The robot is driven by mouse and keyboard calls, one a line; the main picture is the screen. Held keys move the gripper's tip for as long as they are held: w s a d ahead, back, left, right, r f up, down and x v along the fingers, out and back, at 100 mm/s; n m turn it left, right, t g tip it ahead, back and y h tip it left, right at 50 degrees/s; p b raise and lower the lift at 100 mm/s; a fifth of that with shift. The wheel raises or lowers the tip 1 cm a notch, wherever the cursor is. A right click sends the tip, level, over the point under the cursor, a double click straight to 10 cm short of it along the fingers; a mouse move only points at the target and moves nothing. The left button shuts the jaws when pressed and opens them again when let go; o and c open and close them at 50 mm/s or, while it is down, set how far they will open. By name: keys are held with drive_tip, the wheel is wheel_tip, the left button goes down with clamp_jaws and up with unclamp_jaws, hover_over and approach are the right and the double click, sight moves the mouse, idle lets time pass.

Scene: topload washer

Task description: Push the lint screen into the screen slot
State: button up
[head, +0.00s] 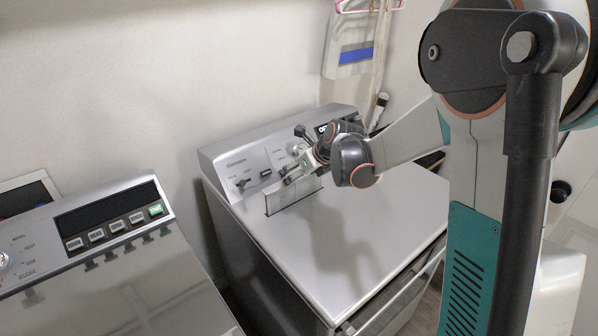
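The lint screen (293,195) is a thin light-grey panel. It stands up from the top of the silver machine (350,240), near its control panel. A dark line at the panel's lower left edge looks like part of the screen slot (267,208); the rest of the slot is hidden or too small to make out. My gripper (288,177) is at the upper edge of the lint screen, reaching in from the right. It appears to touch or nearly touch the screen. The fingers are too small to tell whether they are open or shut on it.
The control panel (250,165) with knobs rises just behind the screen. A second machine (110,270) with buttons stands at the left, across a narrow gap. The front part of the silver top is clear.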

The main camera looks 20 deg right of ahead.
sight(297, 196)
drive_tip(key=shift+f+b, duration=3.35)
drive_tip(key=shift+f, duration=1.2)
drive_tip(key=o, duration=1.2)
drive_tip(key=shift+o, duration=0.2)
drive_tip(key=v, duration=1.2)
drive_tip(key=s+a+r+n+h, duration=0.1)
drive_tip(key=s+a+r+n, duration=0.1)
drive_tip(key=s+n, duration=0.55)
drive_tip(key=s+a+r+n, duration=0.2)
drive_tip(key=s+n, duration=0.5)
drive_tip(key=n, duration=0.2)
drive_tip(key=s+f+n+h, duration=0.2)
drive_tip(key=s+n, duration=1.1)
drive_tip(key=n, duration=0.2)
drive_tip(key=shift+d, duration=0.15)
